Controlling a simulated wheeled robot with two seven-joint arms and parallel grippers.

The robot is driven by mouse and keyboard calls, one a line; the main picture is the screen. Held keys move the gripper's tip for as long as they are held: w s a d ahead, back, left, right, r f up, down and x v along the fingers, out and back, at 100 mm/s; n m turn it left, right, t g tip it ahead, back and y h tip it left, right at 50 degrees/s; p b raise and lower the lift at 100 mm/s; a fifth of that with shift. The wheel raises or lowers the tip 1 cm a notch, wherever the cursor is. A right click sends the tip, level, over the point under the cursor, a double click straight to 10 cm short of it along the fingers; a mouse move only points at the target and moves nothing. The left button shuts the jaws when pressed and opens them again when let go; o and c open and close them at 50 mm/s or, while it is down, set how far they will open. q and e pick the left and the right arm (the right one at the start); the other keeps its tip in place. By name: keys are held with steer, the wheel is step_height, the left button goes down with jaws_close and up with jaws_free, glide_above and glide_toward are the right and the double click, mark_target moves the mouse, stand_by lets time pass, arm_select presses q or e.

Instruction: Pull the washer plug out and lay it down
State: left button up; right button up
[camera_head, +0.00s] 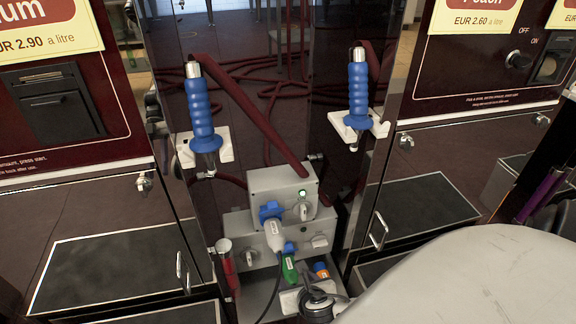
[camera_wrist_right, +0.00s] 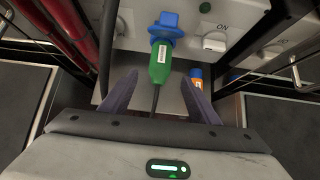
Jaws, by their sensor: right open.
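A green plug (camera_head: 289,268) with a white label sits in a blue socket on the lower grey box. It also shows close up in the right wrist view (camera_wrist_right: 160,66), its cable hanging straight down. A grey-white plug (camera_head: 274,236) sits in a blue socket on the upper grey box. I cannot read which plug is the washer's. My right gripper (camera_wrist_right: 159,80) is open, with its fingers on either side of the green plug's lower end and cable, apart from them. In the head view the right wrist partly hides the space below the plug. My left gripper is not in view.
The grey boxes (camera_head: 257,186) carry rotary switches and stand between dark cabinets. A blue and orange cylinder (camera_head: 321,271) stands right of the green plug. Two blue-handled nozzles (camera_head: 200,112) hang above. A red hose (camera_head: 262,125) slants down to the upper box.

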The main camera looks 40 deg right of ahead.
mark_target(292, 275)
steer(key=b+x, duration=0.3)
steer(key=x, duration=0.2)
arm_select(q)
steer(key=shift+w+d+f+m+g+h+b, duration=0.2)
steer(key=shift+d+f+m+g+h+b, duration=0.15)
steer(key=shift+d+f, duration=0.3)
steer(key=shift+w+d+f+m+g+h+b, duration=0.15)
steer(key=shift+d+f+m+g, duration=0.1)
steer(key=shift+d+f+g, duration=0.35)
arm_select(e)
steer(key=shift+x, duration=1.05)
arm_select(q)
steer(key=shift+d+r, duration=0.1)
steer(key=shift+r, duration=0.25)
arm_select(e)
steer(key=shift+r, duration=0.1)
arm_select(q)
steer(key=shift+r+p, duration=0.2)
steer(key=shift+p, duration=0.25)
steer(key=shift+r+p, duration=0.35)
